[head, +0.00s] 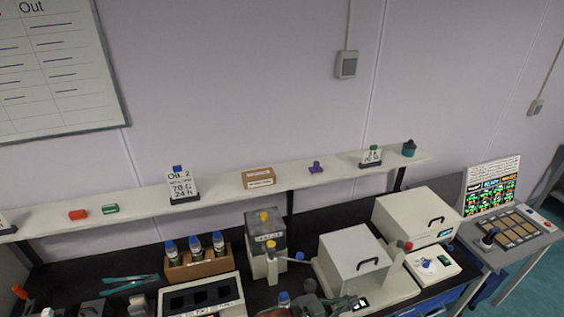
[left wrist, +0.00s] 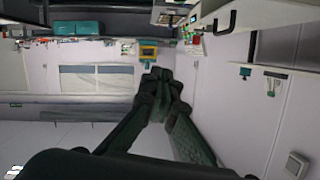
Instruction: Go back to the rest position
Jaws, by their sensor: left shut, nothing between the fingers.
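My left gripper (head: 308,302) shows as a dark shape at the bottom edge of the head view, in front of the white box-shaped instrument (head: 350,256). In the left wrist view my left gripper (left wrist: 160,76) has its dark fingers together at the tips, with nothing between them. It is in the air there, with the room's wall and far furniture behind it. Most of my left arm is out of the head view. My right gripper is in neither view.
The black bench (head: 300,236) carries a wooden rack (head: 196,267) of blue-capped bottles, a grey container (head: 266,232) and a second white instrument (head: 415,215). A shelf (head: 220,192) runs along the wall above. A control console (head: 510,236) stands at the right.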

